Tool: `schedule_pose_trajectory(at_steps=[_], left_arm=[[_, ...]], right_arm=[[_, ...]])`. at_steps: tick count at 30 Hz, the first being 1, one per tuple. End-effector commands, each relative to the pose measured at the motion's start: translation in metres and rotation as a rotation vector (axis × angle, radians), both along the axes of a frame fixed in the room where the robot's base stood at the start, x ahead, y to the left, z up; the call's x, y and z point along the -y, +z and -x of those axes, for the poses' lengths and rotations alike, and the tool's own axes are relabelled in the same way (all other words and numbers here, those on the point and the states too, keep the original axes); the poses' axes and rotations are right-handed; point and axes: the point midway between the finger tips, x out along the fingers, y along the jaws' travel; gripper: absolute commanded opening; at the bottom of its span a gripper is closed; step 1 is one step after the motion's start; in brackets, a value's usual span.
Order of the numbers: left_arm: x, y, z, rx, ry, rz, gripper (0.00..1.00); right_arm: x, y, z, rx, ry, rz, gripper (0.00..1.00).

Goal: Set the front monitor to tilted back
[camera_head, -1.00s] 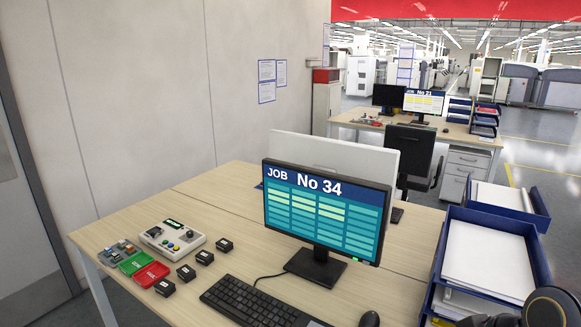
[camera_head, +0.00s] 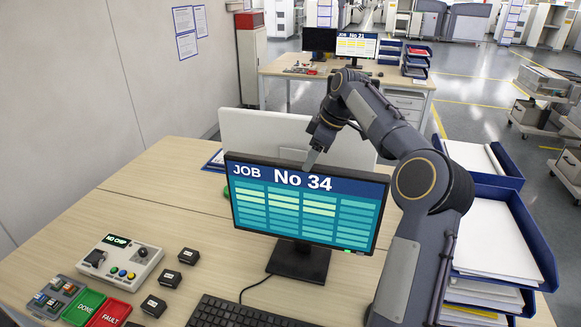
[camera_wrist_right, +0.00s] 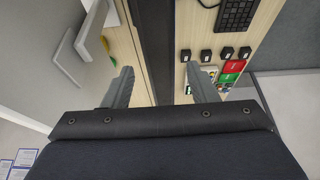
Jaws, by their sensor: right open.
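The front monitor (camera_head: 305,205) stands on its black stand on the near desk, its screen reading "JOB No 34". It looks near upright; the exact tilt is hard to judge. My right gripper (camera_head: 312,160) is at the monitor's top edge, near the middle, pointing down. In the right wrist view my right gripper (camera_wrist_right: 160,88) is open, with the dark top edge of the monitor (camera_wrist_right: 153,45) between its two fingers, one on the back side and one on the screen side. Gaps show at both fingers. My left gripper is not in view.
A white divider panel (camera_head: 260,130) stands close behind the monitor. A keyboard (camera_head: 235,312) lies in front. A control box (camera_head: 121,262), small black blocks and green and red trays are at left. Blue paper trays (camera_head: 530,225) stand at right, beside my right arm.

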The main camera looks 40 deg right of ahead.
Motion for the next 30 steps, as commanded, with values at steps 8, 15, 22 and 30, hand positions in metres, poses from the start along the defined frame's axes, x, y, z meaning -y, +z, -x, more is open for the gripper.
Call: schedule_pose_trajectory(at_steps=[8, 15, 22, 30], left_arm=[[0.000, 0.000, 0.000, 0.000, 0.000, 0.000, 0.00], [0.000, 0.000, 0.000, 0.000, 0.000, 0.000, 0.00], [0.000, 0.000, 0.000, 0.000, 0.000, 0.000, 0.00], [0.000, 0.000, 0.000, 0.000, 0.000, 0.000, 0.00]], right_arm=[[-0.011, -0.041, -0.013, -0.002, 0.000, -0.001, 0.53], [-0.015, -0.054, -0.018, 0.001, -0.001, 0.000, 0.53], [-0.015, -0.054, -0.018, 0.001, -0.001, 0.000, 0.50], [-0.015, -0.054, -0.017, 0.001, -0.001, 0.000, 0.15]])
